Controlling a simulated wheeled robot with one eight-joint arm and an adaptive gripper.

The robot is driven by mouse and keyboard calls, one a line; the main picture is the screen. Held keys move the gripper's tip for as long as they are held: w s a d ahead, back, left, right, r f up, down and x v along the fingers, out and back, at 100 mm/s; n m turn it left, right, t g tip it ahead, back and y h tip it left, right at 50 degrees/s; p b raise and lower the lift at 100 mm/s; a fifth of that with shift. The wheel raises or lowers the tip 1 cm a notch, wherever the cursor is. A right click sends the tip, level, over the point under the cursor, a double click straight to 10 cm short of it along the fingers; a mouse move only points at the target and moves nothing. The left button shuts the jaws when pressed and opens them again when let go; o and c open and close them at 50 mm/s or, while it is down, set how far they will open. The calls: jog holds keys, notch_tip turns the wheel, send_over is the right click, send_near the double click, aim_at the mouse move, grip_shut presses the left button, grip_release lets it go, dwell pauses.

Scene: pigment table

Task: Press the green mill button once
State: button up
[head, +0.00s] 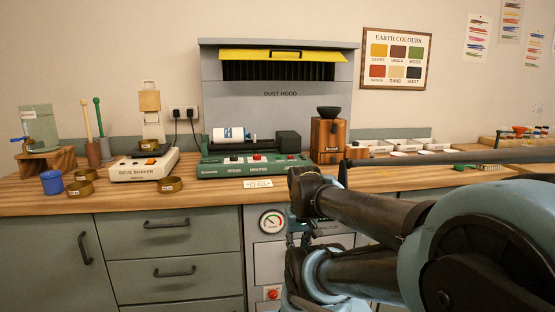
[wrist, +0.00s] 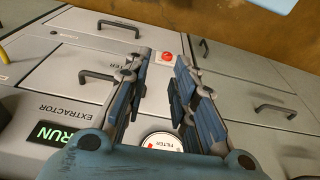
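The mill (head: 255,168) is a low green machine on the wooden table under the dust hood, with a white jar (head: 230,134) lying on top. Its front panel carries small buttons, including a red button (head: 257,157); which one is green is too small to tell. In the wrist view my gripper (wrist: 163,75) is open and empty, its two fingers apart. It is in front of the grey extractor cabinet, below the tabletop and away from the mill. The mill is not in the wrist view. In the head view my arm hides the gripper's fingertips.
The extractor cabinet has a filter gauge (head: 272,222) and a red button (head: 271,293). A sieve shaker (head: 145,168) stands left of the mill. A wooden grinder (head: 330,140) stands right of it. A small label (head: 257,184) lies before the mill. Handled drawers line the front.

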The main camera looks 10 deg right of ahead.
grip_shut()
dwell(0.8)
jog(key=shift+s, duration=0.1)
